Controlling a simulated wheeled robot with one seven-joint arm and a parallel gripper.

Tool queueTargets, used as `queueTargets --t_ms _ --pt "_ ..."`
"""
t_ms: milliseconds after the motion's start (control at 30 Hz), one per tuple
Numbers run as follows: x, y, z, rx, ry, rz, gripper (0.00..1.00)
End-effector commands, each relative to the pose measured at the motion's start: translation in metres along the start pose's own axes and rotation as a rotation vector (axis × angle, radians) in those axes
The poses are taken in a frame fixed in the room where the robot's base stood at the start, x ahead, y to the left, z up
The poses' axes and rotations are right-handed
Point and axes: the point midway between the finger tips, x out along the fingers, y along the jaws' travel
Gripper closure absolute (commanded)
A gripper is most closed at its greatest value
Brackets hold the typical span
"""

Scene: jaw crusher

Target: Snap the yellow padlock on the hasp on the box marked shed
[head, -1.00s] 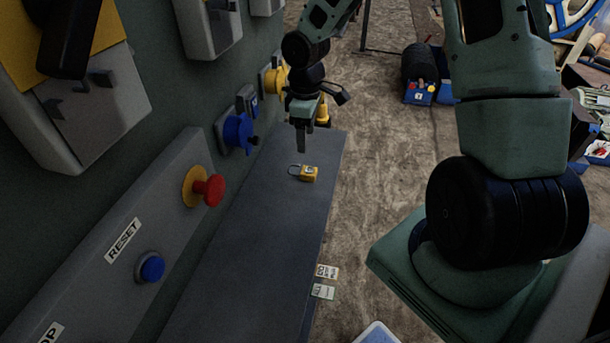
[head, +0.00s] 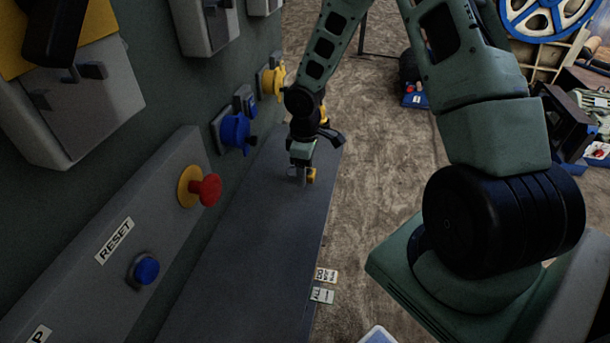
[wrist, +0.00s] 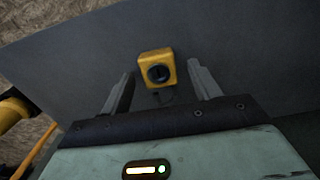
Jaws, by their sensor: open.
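The yellow padlock (head: 311,174) lies on the grey shelf (head: 250,235) below the panel. In the head view my gripper (head: 302,178) is down over it and hides part of it. In the wrist view the padlock (wrist: 157,70) shows its yellow body with a dark round keyway, ahead of and between the two fingers. My gripper (wrist: 161,88) is open, and neither finger clearly touches the padlock. The shackle is a dark shape near the gripper's base, partly hidden. I cannot make out a box marked shed or its hasp in either view.
A grey panel at left carries a red mushroom button (head: 206,190), a blue button (head: 146,269) and a RESET label (head: 114,240). Blue (head: 235,131) and yellow (head: 273,82) sockets stick out near the shelf's far end. Small printed tags (head: 324,276) sit by the shelf's right edge.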

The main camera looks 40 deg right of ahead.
Motion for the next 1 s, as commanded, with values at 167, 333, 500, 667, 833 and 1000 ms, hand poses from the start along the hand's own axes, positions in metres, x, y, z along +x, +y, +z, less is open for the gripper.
queueTargets --t_ms 167,333,500,667,833,1000 --pt "0.000 0.000 0.000 0.000 0.000 0.000 0.60" --pt "-0.001 0.000 0.000 0.000 0.001 0.000 0.88" --pt "-0.001 0.000 0.000 0.000 0.001 0.000 0.88" --pt "-0.012 0.001 -0.001 0.001 0.003 0.002 0.88" --pt "-0.045 0.001 -0.001 0.001 0.003 0.004 0.88" --pt "-0.077 0.001 0.000 0.002 0.003 0.003 0.88"
